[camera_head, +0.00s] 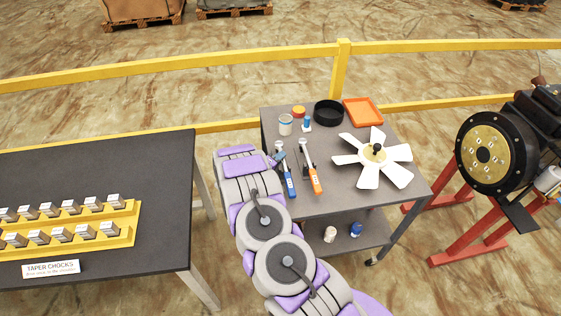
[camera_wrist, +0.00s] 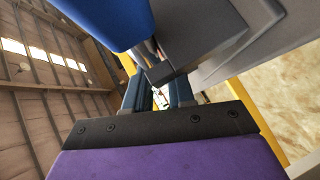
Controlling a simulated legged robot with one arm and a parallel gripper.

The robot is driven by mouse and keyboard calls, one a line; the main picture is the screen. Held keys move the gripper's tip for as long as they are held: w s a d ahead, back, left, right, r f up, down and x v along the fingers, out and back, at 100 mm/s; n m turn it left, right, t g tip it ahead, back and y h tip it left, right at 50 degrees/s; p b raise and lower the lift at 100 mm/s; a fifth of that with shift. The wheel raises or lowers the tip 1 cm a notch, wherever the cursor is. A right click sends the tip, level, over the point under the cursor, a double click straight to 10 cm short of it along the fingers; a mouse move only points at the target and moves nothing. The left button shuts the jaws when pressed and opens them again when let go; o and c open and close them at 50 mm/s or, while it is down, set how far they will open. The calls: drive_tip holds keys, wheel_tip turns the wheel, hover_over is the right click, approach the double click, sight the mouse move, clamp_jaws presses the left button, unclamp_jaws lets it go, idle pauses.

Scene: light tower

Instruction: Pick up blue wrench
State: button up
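The blue wrench (camera_head: 291,184) has a blue handle and a metal head. It lies on the grey cart, left of the orange wrench (camera_head: 314,178). My gripper (camera_head: 279,158) is at the wrench's left side near its upper part; the head view does not show clearly whether they touch. In the wrist view the two dark fingers of my gripper (camera_wrist: 158,92) stand apart with a gap between them. A large blue surface close to the camera there, likely the wrench handle (camera_wrist: 112,18), is above the fingers. I see nothing held.
The cart (camera_head: 345,200) also carries a white fan (camera_head: 374,154), a black round tray (camera_head: 328,113), an orange tray (camera_head: 362,112) and small containers. A dark table (camera_head: 100,170) with taper chocks stands left. A yellow rail (camera_head: 200,65) runs behind.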

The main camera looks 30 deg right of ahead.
drive_tip(key=shift+s+d, duration=0.1)
drive_tip(key=shift+d, duration=0.25)
drive_tip(key=c, duration=0.3)
drive_tip(key=shift+f, duration=0.1)
clamp_jaws()
drive_tip(key=shift+s+a, duration=0.1)
drive_tip(key=shift+a, duration=0.05)
